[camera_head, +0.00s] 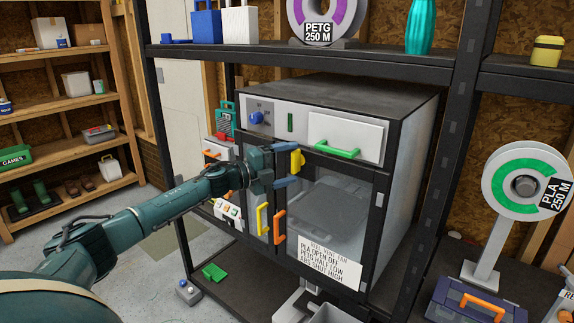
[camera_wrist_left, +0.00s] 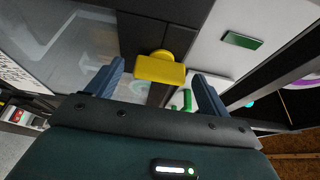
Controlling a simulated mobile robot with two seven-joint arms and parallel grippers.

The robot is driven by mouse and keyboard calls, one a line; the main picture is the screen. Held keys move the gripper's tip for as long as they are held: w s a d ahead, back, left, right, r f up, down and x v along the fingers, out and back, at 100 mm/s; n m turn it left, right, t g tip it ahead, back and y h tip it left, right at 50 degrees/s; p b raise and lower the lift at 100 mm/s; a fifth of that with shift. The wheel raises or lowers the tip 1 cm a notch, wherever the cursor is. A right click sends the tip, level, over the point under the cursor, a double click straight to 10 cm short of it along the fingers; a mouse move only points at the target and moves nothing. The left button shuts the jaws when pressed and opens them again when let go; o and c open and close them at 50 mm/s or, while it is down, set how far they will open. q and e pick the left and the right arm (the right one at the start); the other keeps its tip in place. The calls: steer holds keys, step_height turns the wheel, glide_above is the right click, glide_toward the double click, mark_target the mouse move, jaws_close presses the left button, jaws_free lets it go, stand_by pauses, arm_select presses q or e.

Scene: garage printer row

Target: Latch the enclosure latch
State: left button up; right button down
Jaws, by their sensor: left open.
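The enclosure (camera_head: 345,175) is a grey box with glass doors under the shelf. The yellow enclosure latch (camera_head: 297,160) sits on its dark front frame, above the doors. In the left wrist view the latch (camera_wrist_left: 160,70) shows as a yellow block with a rounded knob behind it. My left gripper (camera_head: 284,165) is open in front of the enclosure. Its blue fingers lie on either side of the latch, with visible gaps in the left wrist view. The doors look shut, with a yellow handle (camera_head: 262,220) and an orange handle (camera_head: 280,227). My right gripper is out of view.
A drawer with a green handle (camera_head: 335,149) is right of the latch. A paper sign (camera_head: 328,262) hangs on the lower front. A dark shelf post (camera_head: 455,150) stands at right, near a green-ringed spool (camera_head: 507,172). Open floor (camera_head: 120,225) lies to the left.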

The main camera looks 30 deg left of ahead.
arm_select(q)
steer(key=b+v, duration=0.6)
steer(key=v, duration=0.7)
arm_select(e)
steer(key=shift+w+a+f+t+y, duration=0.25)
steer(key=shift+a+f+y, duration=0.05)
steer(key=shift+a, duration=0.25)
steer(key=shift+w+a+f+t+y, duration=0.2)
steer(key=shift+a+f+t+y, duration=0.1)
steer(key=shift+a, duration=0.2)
arm_select(q)
steer(key=shift+s, duration=0.1)
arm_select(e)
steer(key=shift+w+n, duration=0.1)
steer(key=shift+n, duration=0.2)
